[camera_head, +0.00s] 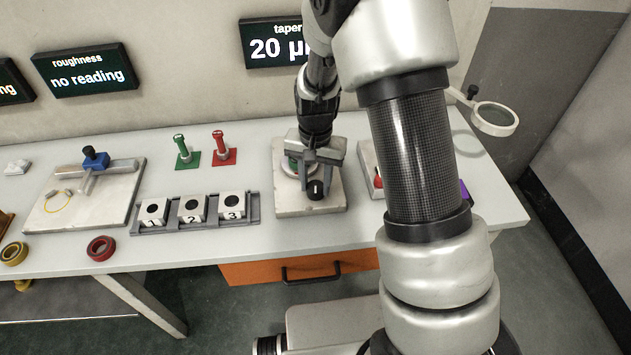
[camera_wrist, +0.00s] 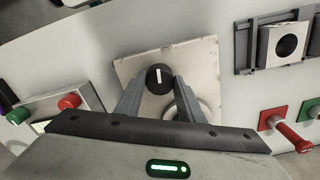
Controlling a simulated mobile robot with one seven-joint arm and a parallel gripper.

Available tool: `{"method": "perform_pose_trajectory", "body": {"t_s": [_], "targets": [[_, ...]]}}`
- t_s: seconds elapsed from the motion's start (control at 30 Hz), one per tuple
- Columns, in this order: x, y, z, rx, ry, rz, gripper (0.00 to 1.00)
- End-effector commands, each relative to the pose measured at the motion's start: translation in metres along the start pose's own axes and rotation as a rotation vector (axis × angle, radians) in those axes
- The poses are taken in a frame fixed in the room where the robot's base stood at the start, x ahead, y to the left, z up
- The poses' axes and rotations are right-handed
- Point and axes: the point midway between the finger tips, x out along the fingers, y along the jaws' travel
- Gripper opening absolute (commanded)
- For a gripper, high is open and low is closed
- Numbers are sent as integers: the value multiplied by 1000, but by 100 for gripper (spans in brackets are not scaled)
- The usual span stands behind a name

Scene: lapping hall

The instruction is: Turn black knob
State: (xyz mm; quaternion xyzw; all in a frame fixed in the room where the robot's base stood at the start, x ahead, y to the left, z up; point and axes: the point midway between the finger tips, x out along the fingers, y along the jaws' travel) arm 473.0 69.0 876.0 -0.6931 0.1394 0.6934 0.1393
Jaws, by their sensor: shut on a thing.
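The black knob (camera_head: 316,191) is on a pale square plate (camera_head: 328,203) on the bench. In the wrist view the knob (camera_wrist: 160,79) is round, with a white pointer line running nearly straight up and down in the picture. My gripper (camera_head: 320,172) is down at the plate, with its fingers around the knob. In the wrist view my gripper (camera_wrist: 160,90) has one finger on each side of the knob, shut on it. Part of a round metal piece (camera_wrist: 195,110) on the plate shows behind the right finger.
A rack (camera_head: 200,222) with numbered blocks stands left of the plate. Green (camera_head: 181,151) and red (camera_head: 219,146) upright pieces stand behind it. A panel with a red button (camera_wrist: 69,102) and a green button (camera_wrist: 18,116) is on the plate's other side. A display (camera_head: 275,45) reads "taper 20", partly hidden.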

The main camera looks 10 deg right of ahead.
Motion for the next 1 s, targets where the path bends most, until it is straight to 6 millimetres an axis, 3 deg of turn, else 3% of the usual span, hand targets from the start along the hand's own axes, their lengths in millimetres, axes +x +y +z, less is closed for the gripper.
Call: {"method": "perform_pose_trajectory", "body": {"t_s": [0.6, 0.63, 0.73, 1.0], "targets": [[-1, -1, -1, 40, 2, -2, 12], [-1, -1, -1, 40, 2, -2, 38], [-1, -1, -1, 40, 2, -1, 53], [-1, 0, 0, 39, 1, -1, 53]]}}
